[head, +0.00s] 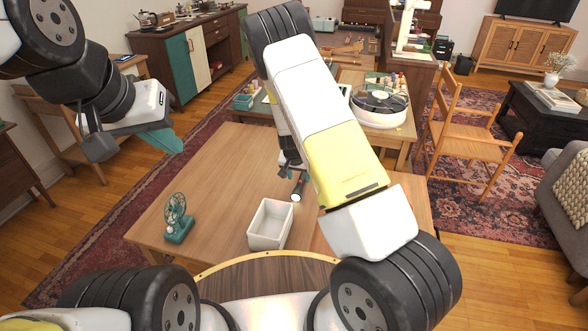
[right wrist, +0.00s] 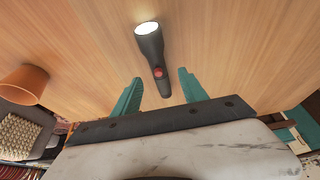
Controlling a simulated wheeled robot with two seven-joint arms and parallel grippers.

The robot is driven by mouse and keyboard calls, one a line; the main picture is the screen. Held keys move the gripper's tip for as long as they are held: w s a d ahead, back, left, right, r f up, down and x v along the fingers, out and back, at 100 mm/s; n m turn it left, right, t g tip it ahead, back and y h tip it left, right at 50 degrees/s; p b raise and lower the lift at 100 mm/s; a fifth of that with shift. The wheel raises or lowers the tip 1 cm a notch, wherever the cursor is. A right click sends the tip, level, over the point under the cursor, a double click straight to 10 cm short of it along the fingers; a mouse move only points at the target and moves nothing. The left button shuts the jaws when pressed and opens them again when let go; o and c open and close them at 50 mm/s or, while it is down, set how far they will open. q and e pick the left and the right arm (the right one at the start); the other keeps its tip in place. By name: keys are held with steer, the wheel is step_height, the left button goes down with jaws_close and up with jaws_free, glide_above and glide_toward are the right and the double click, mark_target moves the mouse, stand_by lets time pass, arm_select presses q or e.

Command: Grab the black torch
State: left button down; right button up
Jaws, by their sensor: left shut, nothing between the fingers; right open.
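The black torch (right wrist: 150,44) lies on the wooden table, with its lit white lens away from my right gripper and a red button near its tail. In the head view only the lens end of the torch (head: 298,190) shows clearly, beside my right arm. My right gripper (right wrist: 160,76) is open, with its teal fingers on either side of the torch's tail end; I cannot tell whether they touch it. In the head view my right gripper (head: 289,168) is partly hidden by my arm. My left gripper (head: 168,141) is shut and empty, raised at the left.
A white open bin (head: 255,241) and a green fan (head: 178,221) stand on the table's near side. An orange-brown cup (right wrist: 24,84) is left of the torch in the right wrist view. The table's left part is clear. A wooden chair (head: 470,135) stands at the right.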

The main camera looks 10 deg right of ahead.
mark_target(300, 180)
steer(key=x, duration=0.4)
steer(key=shift+f, duration=0.1)
jaws_close()
